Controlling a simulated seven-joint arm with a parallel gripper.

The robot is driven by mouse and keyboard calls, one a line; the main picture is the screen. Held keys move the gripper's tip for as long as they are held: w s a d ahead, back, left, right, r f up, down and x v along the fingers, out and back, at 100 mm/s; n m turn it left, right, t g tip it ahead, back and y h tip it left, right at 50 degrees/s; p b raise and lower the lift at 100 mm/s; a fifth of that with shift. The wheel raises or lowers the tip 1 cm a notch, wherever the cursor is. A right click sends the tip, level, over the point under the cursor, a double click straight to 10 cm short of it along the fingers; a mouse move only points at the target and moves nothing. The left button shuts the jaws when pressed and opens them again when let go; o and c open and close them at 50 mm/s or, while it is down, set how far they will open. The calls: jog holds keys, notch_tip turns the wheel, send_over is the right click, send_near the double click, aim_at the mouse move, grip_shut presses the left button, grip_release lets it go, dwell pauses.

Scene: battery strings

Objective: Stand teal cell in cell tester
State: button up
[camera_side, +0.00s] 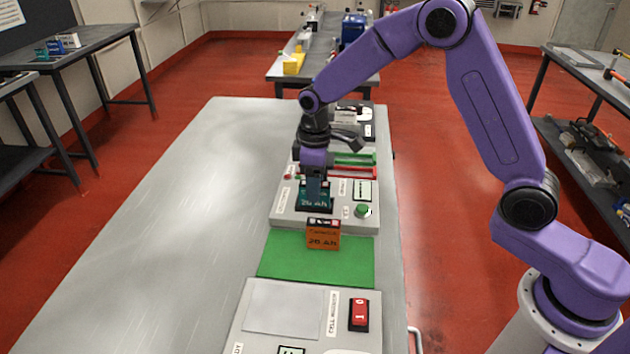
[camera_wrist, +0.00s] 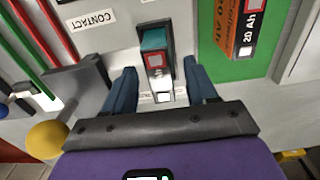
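The teal cell (camera_side: 314,201) stands upright at the cell tester (camera_side: 284,213), in a dark holder on its top face. In the wrist view the teal cell (camera_wrist: 153,40) shows from above, its top carrying a red and a grey terminal patch. My gripper (camera_side: 316,183) is right above and around the cell in the side view. In the wrist view the two blue fingers of my gripper (camera_wrist: 160,66) are spread, with a gap on each side of the cell. The fingers partly hide the cell in the side view.
An orange cell (camera_side: 323,235) stands on the green mat (camera_side: 280,262) in front of the tester. The tester has a green button (camera_side: 362,210). A grey box with a red switch (camera_side: 359,313) is nearest. Red and green rails (camera_side: 354,158) lie behind. The table's left side (camera_side: 170,220) is clear.

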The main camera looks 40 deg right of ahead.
notch_tip(320, 180, up, 17)
jog(key=shift+r, duration=0.2)
dwell(0.5)
jog(key=s+d+f+n, duration=0.1)
jog(key=s+d+f, duration=0.1)
jog(key=s, duration=0.9)
jog(key=s+d+f+n, duration=0.1)
jog(key=s+d+f, duration=0.2)
jog(key=s, duration=0.8)
jog(key=s+d+f+n, duration=0.1)
jog(key=s+d+f, duration=0.1)
jog(key=s, duration=1)
jog(key=shift+d+f+n, duration=0.3)
jog(key=shift+d+f, duration=0.1)
jog(key=shift+f, duration=0.3)
